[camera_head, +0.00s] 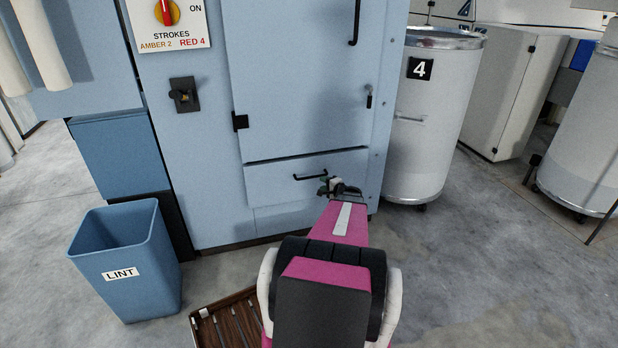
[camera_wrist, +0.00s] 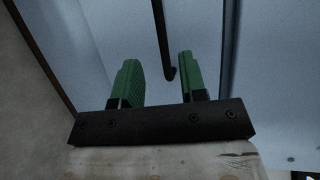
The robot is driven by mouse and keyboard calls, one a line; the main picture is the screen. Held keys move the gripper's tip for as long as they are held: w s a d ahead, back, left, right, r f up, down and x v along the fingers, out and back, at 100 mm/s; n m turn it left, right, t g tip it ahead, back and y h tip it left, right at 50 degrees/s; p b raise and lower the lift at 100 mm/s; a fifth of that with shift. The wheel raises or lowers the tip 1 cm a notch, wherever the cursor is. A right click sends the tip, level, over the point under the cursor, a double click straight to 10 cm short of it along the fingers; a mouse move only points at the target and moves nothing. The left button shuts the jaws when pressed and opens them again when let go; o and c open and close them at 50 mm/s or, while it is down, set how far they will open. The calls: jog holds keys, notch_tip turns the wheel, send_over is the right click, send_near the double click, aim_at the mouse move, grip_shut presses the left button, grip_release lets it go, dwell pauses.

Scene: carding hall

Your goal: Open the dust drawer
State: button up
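The dust drawer (camera_head: 275,190) is a pale blue front low on the cabinet, under a larger door, and looks shut. Its black bar handle (camera_head: 306,178) runs across the front. My gripper (camera_head: 328,185) is at the right end of this handle. In the wrist view, the two green fingers of my gripper (camera_wrist: 157,65) stand apart. The dark bar (camera_wrist: 162,40) shows in the gap between them, with its bent end nearer the right finger. I cannot tell whether either finger touches it.
A blue LINT bin (camera_head: 128,285) stands on the floor at left, beside a slatted wooden pallet (camera_head: 241,325). A white drum marked 4 (camera_head: 425,140) stands close to the cabinet's right side. The concrete floor (camera_head: 480,270) at right is clear.

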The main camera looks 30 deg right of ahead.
aim_at(310, 177)
jog(key=x, duration=1)
jog(key=shift+w+f, duration=0.1)
jog(key=shift+w, duration=0.15)
jog(key=shift+a, duration=0.1)
grip_shut()
